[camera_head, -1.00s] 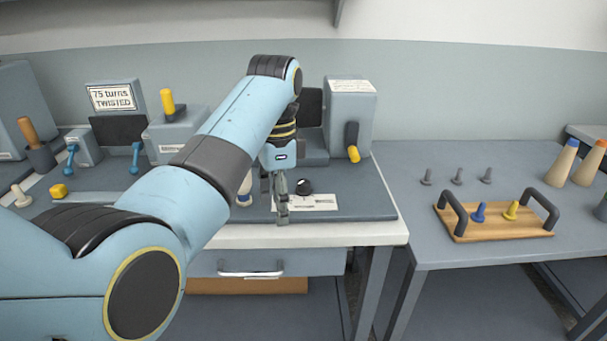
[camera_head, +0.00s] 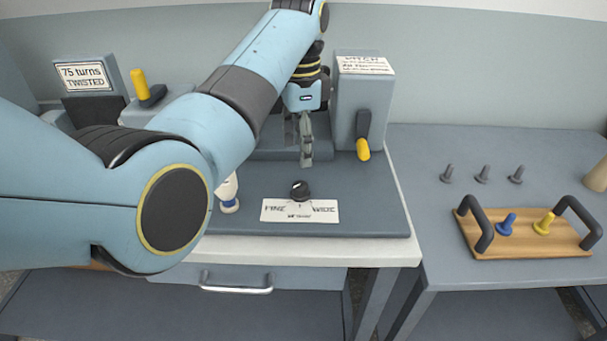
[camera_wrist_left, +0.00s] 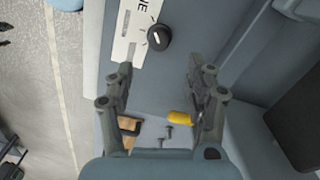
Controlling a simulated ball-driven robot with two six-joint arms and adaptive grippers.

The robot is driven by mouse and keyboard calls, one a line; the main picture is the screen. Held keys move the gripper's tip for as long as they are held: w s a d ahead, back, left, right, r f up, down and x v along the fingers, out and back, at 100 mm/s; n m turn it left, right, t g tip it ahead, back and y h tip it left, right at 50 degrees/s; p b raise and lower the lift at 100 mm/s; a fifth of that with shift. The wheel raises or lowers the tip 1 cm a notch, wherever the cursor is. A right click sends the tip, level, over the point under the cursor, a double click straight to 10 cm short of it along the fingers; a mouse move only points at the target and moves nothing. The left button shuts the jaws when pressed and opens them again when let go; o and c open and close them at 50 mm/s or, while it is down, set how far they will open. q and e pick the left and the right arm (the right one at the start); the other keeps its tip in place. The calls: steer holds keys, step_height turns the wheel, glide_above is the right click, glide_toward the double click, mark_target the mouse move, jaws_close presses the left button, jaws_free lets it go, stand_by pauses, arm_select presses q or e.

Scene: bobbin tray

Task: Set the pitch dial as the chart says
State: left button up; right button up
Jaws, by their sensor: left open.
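The pitch dial (camera_head: 299,190) is a small dark round knob with a white mark, behind a white plate (camera_head: 300,218) that reads FINE on the left and WIDE on the right. The dial also shows in the left wrist view (camera_wrist_left: 158,38). The chart (camera_head: 365,65), a white card headed PITCH, is on top of the grey machine housing; its smaller lines are too small to read. My left gripper (camera_head: 307,155) is open and empty, above and behind the dial in the head view, apart from it. In the left wrist view the dial lies beyond its spread fingers (camera_wrist_left: 160,70). My right gripper is not in view.
A sign (camera_head: 83,75) reads 75 turns TWISTED. A yellow-ended lever (camera_head: 363,149) hangs on the housing, right of my gripper. A white bobbin-like piece (camera_head: 229,193) stands left of the dial. A wooden tray (camera_head: 525,240) with dark handles is on the right table.

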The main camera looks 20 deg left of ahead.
mark_target(300, 185)
arm_select(q)
step_height(300, 185, down, 5)
steer(key=shift+s+f, duration=0.15)
step_height(300, 185, down, 3)
steer(key=shift+f, duration=0.45)
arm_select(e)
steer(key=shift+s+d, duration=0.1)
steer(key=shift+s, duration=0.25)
arm_select(q)
steer(key=c, duration=0.4)
jaws_close()
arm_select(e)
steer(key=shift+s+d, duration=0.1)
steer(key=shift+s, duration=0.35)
